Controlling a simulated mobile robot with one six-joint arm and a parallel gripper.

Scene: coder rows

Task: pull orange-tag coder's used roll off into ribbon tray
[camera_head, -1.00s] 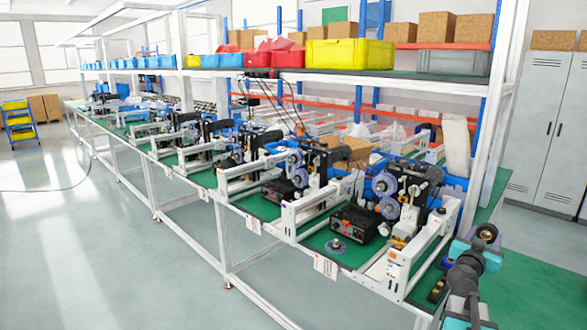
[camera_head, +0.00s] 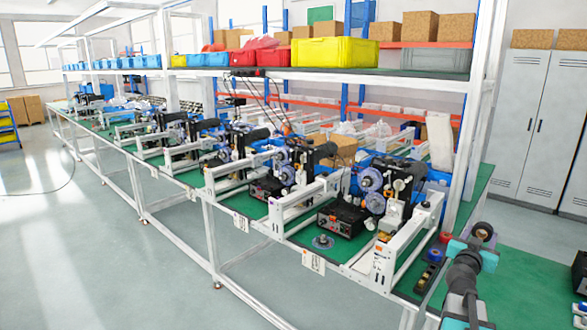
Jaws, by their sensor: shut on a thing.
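The nearest coder (camera_head: 372,205), with purple-grey ribbon rolls on its face, stands on the green bench at centre right. A small orange mark shows on the white frame post (camera_head: 384,270) below it; I cannot read any tag there. My gripper (camera_head: 481,240) is at the lower right, in front of the bench end. It appears shut on a dark round roll (camera_head: 482,230) with a brown centre; the finger contact is unclear. A dark narrow tray (camera_head: 428,276) with small round coloured pieces lies right of the white frame, probably the ribbon tray.
More coders (camera_head: 290,165) run along the bench to the left. A black control box (camera_head: 345,221) and a loose disc (camera_head: 323,242) lie before the nearest ones. A shelf with a yellow bin (camera_head: 333,53) hangs above. Grey floor (camera_head: 110,250) is open at left.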

